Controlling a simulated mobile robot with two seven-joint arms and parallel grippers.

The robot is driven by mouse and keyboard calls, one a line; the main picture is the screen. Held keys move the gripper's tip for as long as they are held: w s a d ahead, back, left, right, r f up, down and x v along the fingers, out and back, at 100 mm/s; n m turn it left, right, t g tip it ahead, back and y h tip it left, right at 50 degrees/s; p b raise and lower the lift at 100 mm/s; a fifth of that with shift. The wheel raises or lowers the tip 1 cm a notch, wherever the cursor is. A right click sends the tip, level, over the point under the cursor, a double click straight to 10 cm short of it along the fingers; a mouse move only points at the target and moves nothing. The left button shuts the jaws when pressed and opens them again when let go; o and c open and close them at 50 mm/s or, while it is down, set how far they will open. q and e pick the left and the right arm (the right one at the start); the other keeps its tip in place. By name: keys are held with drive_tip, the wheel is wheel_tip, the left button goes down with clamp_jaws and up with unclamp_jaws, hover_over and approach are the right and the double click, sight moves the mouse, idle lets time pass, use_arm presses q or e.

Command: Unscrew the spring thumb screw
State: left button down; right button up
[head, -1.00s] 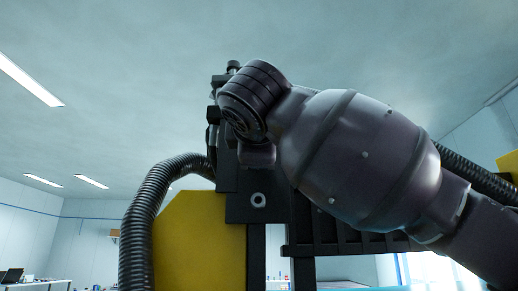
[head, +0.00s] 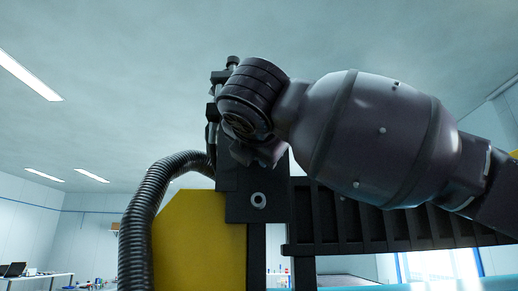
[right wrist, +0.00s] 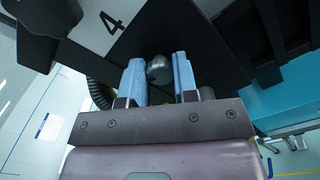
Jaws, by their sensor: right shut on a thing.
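The spring thumb screw's round metallic knob (right wrist: 159,69) shows in the right wrist view, in front of a dark panel. My right gripper (right wrist: 160,78) has its two blue-padded fingers on either side of this knob and is shut on it. The screw's shaft and spring are hidden. In the head view my right arm and wrist cover the fingers and the screw, at the upper part of the black fixture (head: 234,190). My left gripper is in neither view.
A black ribbed hose (head: 145,205) curves down left of the fixture, beside a yellow panel (head: 200,245). A pale ring (head: 258,200) sits on the black plate. A black slotted rail (head: 380,230) runs right beneath my arm.

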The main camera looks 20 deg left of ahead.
drive_tip(key=shift+n, duration=3.7)
drive_tip(key=o, duration=0.9)
